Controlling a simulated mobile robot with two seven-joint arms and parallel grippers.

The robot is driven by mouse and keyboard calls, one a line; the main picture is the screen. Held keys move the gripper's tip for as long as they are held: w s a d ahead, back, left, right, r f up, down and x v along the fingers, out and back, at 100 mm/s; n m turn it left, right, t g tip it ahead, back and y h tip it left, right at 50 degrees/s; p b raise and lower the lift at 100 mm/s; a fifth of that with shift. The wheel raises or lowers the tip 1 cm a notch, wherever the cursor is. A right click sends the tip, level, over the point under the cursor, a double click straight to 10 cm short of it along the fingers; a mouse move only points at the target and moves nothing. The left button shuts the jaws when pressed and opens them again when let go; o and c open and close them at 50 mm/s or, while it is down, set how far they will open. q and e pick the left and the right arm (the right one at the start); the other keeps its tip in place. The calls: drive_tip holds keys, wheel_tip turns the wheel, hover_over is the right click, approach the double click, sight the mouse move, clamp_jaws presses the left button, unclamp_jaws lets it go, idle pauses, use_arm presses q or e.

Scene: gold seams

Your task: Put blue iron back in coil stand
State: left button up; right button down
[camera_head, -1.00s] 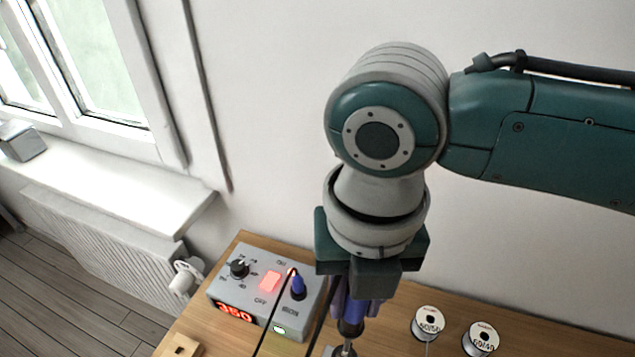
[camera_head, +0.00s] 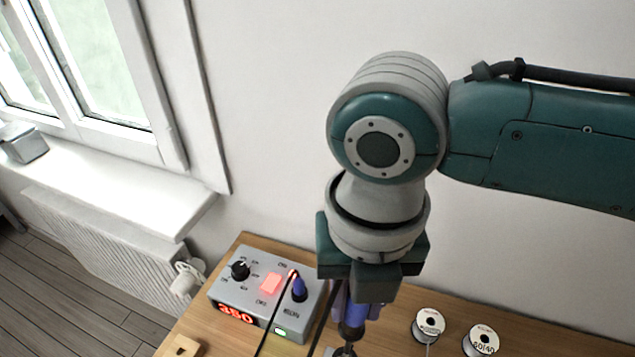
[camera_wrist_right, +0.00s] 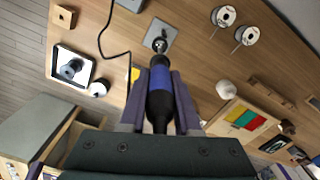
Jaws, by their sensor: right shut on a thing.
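My right gripper (camera_head: 360,298) points down over the wooden table and is shut on the blue iron (camera_head: 353,315), which has a black and blue handle. In the right wrist view the iron (camera_wrist_right: 161,85) sits between the gripper's two fingers (camera_wrist_right: 160,95), its front end pointing at the coil stand (camera_wrist_right: 153,31). The stand has a grey square base and shows only partly at the bottom edge of the head view (camera_head: 345,352). The iron's front end overlaps the stand in the picture; I cannot tell whether it is inside the coil. My left gripper is not in view.
A grey soldering station (camera_head: 255,290) with a red display stands left of the iron, with a black cable running near it. Two solder spools (camera_head: 428,324) (camera_head: 481,340) stand to the right. A small wooden block (camera_head: 180,346) lies at the front left.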

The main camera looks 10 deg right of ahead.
sight(351, 334)
drive_tip(key=shift+f+b, duration=0.35)
drive_tip(key=shift+f, duration=0.25)
idle(0.6)
drive_tip(key=shift+f, duration=0.45)
drive_tip(key=shift+f+b, duration=1.15)
drive_tip(key=shift+f, duration=0.15)
idle(0.7)
drive_tip(key=shift+f+b, duration=0.4)
drive_tip(key=shift+f, duration=0.35)
drive_tip(key=shift+f+b, duration=0.8)
drive_tip(key=shift+f, duration=0.2)
idle(0.9)
